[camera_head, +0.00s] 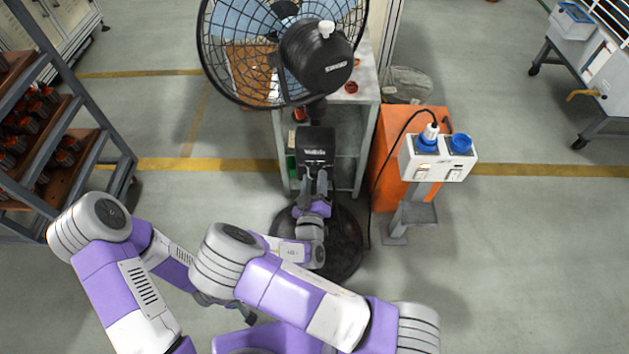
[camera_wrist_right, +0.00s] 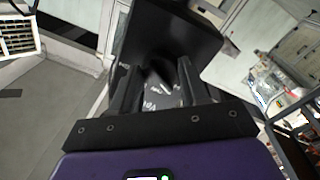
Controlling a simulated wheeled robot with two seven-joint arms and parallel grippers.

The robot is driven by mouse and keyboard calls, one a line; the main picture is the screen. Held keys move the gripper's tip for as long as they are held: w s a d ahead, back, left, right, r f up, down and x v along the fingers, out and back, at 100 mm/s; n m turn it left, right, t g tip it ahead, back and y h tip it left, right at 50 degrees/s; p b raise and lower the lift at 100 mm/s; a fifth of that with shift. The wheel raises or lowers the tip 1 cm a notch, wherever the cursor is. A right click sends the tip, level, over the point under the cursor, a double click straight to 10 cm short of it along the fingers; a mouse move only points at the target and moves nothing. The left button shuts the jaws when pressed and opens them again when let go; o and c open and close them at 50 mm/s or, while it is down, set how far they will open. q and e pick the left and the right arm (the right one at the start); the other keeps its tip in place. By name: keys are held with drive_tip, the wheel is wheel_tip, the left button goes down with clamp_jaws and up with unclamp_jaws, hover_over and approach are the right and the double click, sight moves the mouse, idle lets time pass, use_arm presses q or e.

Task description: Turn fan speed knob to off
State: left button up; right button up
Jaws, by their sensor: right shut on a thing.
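The black pedestal fan (camera_head: 320,58) stands ahead of me, with its dark control box (camera_head: 316,145) on the pole below the head. My right gripper (camera_head: 316,182) reaches up to the front of this box. In the right wrist view its two dark fingers (camera_wrist_right: 160,82) are closed around the small dark fan speed knob (camera_wrist_right: 157,74). White markings show on the panel near the knob, too blurred to read. The knob's pointer direction is hidden. My left gripper (camera_head: 232,308) is low, partly behind my right arm, and its jaws cannot be made out.
The fan's round black base (camera_head: 345,245) is on the floor below. A white socket box (camera_head: 437,158) with blue outlets and a plugged cord stands to the right, by an orange cabinet (camera_head: 392,160). A shelf rack (camera_head: 75,125) stands at left.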

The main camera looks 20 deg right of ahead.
drive_tip(key=o, duration=1.1)
drive_tip(key=shift+c, duration=0.2)
drive_tip(key=v, duration=0.7)
drive_tip(key=shift+s+p, duration=0.25)
drive_tip(key=shift+p, duration=0.15)
drive_tip(key=shift+a, duration=0.1)
